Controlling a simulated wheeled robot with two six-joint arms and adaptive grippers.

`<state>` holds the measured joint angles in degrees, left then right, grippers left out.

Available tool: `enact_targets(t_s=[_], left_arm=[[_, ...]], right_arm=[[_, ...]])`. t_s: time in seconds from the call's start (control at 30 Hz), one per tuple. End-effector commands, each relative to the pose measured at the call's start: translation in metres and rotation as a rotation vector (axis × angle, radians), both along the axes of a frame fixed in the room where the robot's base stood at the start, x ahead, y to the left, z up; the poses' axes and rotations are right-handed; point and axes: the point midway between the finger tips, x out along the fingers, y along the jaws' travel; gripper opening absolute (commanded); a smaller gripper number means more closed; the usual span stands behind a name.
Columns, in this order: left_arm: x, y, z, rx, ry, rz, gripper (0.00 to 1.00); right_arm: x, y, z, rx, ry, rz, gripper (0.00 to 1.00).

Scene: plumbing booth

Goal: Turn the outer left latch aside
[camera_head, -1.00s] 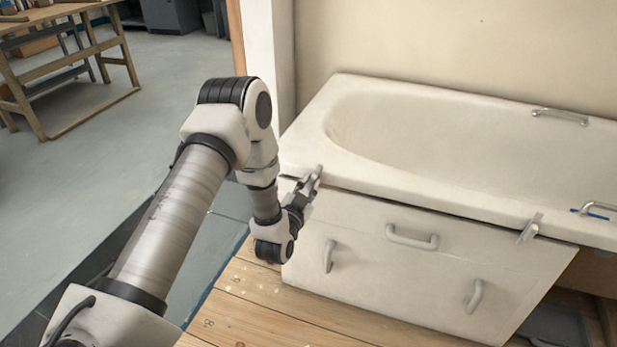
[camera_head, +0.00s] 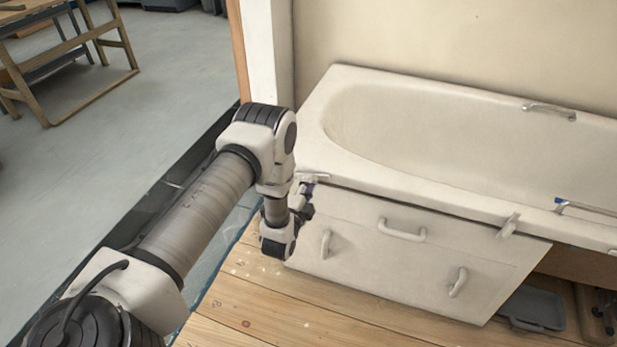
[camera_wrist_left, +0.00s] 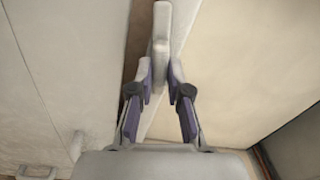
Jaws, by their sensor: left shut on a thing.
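The outer left latch (camera_head: 316,177) is a small pale bar at the left end of the bath's front rim, lying roughly along the rim. In the left wrist view the latch (camera_wrist_left: 161,25) runs up from between the fingers. My left gripper (camera_head: 307,187) is at that corner, shut on the latch; its purple-padded fingers (camera_wrist_left: 160,76) lie on either side of it. The white bath panel (camera_head: 360,262) stands upright under the rim. A second latch (camera_head: 509,225) on the right slants across the panel's top edge. My right gripper is out of view.
The panel has a top handle (camera_head: 402,231) and two side handles. The bath (camera_head: 420,130) stands behind it, with a wall post (camera_head: 266,50) at its left end. A grey tray (camera_head: 532,308) lies right of the panel. Wooden floor (camera_head: 290,310) in front is clear.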

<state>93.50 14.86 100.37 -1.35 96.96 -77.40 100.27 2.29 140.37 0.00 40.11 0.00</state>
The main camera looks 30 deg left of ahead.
Motion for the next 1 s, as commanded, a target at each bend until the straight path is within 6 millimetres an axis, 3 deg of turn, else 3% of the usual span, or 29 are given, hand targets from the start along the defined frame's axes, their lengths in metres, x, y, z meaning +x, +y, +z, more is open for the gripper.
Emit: enact_targets(t_s=[0.33,0.9,0.93,1.0], left_arm=[[0.0,0.0,0.0,0.177,0.042,0.0,0.0],[0.0,0.0,-0.002,0.216,0.053,0.0,0.0],[0.0,0.0,-0.002,0.216,0.053,0.0,0.2],[0.0,0.0,-0.002,0.216,0.053,0.0,0.42]], right_arm=[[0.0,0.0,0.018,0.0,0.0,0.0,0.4],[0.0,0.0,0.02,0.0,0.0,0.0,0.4],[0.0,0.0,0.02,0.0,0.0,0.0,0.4],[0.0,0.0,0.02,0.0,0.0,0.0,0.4]])
